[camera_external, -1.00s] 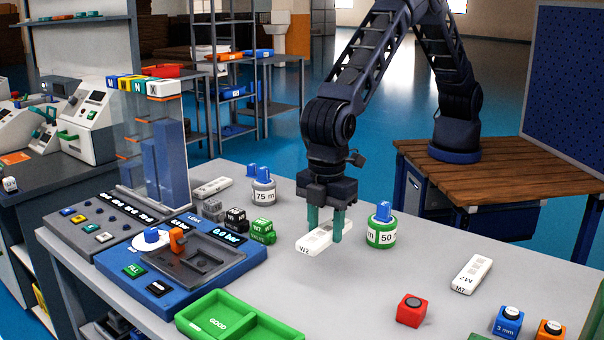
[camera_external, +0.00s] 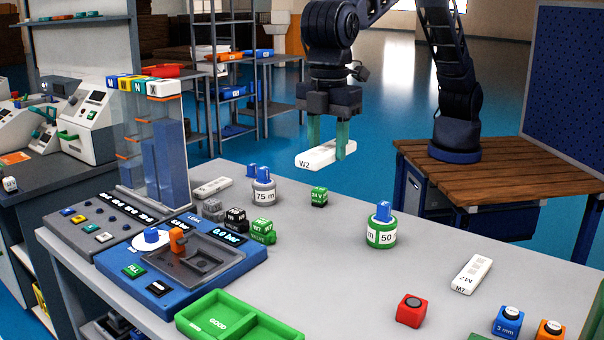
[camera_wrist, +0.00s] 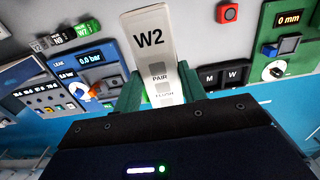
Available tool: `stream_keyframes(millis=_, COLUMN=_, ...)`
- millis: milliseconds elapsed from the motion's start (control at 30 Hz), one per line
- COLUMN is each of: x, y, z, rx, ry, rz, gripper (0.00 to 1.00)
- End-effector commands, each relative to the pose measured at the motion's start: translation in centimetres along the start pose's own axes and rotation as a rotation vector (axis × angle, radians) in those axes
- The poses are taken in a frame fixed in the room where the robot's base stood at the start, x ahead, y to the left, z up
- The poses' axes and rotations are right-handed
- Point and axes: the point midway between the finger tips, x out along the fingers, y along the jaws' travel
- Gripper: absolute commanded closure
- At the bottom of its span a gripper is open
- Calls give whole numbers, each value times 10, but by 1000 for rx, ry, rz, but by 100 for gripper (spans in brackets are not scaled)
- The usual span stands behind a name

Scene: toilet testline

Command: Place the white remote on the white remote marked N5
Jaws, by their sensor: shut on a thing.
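My gripper (camera_external: 328,143) is shut on a white remote marked W2 (camera_external: 318,157) and holds it in the air above the table's far edge. In the wrist view the held remote (camera_wrist: 150,45) points away from my gripper (camera_wrist: 158,92), its W2 label in full sight. Another white remote (camera_external: 212,187) lies flat at the table's back left; its label cannot be read. A third white remote (camera_external: 473,274), marked M7, lies at the right. I cannot read N5 on any remote.
A green 24 V cube (camera_external: 319,197) stands below the held remote. The grey 75 m cylinder (camera_external: 263,190), the green 50 cylinder (camera_external: 381,228) and dark and green cubes (camera_external: 236,219) stand nearby. The blue leak tester (camera_external: 226,262) and green tray (camera_external: 240,322) are nearer. The middle table is clear.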

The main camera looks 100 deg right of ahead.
Motion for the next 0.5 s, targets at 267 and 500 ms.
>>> stream_keyframes(millis=267, x=-87, y=0, z=-1, rx=0, ry=3, rz=0, gripper=83)
stream_keyframes(millis=500, x=-126, y=9, z=0, rx=4, ry=-2, rz=1, gripper=83)
